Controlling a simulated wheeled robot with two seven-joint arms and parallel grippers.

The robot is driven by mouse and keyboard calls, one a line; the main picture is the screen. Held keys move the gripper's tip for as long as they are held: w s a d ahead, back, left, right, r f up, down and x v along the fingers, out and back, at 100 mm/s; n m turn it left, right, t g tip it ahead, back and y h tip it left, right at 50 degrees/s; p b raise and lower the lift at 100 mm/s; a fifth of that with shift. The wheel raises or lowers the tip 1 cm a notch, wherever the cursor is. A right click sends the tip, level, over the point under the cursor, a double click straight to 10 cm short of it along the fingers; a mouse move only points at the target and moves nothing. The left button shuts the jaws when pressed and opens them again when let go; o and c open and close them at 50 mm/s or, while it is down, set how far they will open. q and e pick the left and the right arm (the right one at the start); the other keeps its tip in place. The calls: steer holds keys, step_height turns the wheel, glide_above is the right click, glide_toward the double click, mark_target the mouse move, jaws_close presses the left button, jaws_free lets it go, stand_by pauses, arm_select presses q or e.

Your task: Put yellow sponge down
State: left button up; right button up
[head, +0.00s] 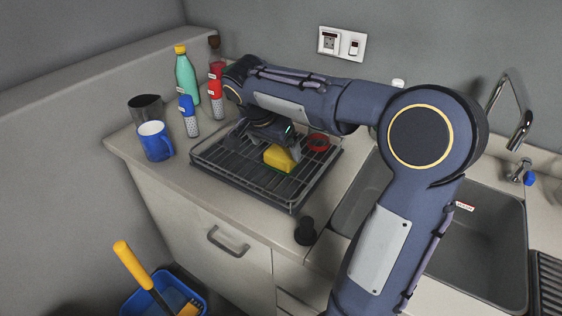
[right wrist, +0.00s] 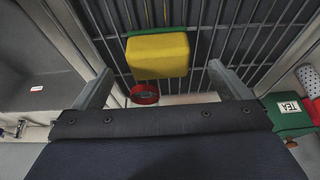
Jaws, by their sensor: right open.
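The yellow sponge (head: 279,158) rests on the wire dish rack (head: 238,188) on the counter. In the right wrist view the sponge (right wrist: 158,55) lies on the rack bars, with a green edge along its far side. My right gripper (head: 283,146) is just over the sponge in the head view. In the right wrist view its two fingers (right wrist: 168,82) are spread wide, with gaps between them and the sponge. It holds nothing. My left gripper does not show.
A red ring-shaped item (head: 318,142) is at the rack's back right. A blue mug (head: 154,141), a dark cup (head: 146,108), a green bottle (head: 186,76) and red and blue shakers stand left of the rack. The sink (head: 480,240) is at the right.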

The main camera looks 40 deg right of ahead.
mark_target(281, 151)
steer(key=x, duration=0.6)
steer(key=shift+d+r, duration=0.1)
steer(key=shift+d, duration=0.1)
steer(key=c, duration=1.2)
steer(key=shift+o, duration=0.2)
steer(key=shift+r, duration=0.1)
steer(key=shift+r, duration=0.55)
step_height(281, 151, up, 2)
steer(key=shift+a+r, duration=0.1)
steer(key=shift+r, duration=0.1)
steer(key=s+a+r, duration=0.9)
steer(key=s, duration=0.1)
steer(key=shift+s+a+r, duration=0.15)
steer(key=shift+a+r, duration=0.05)
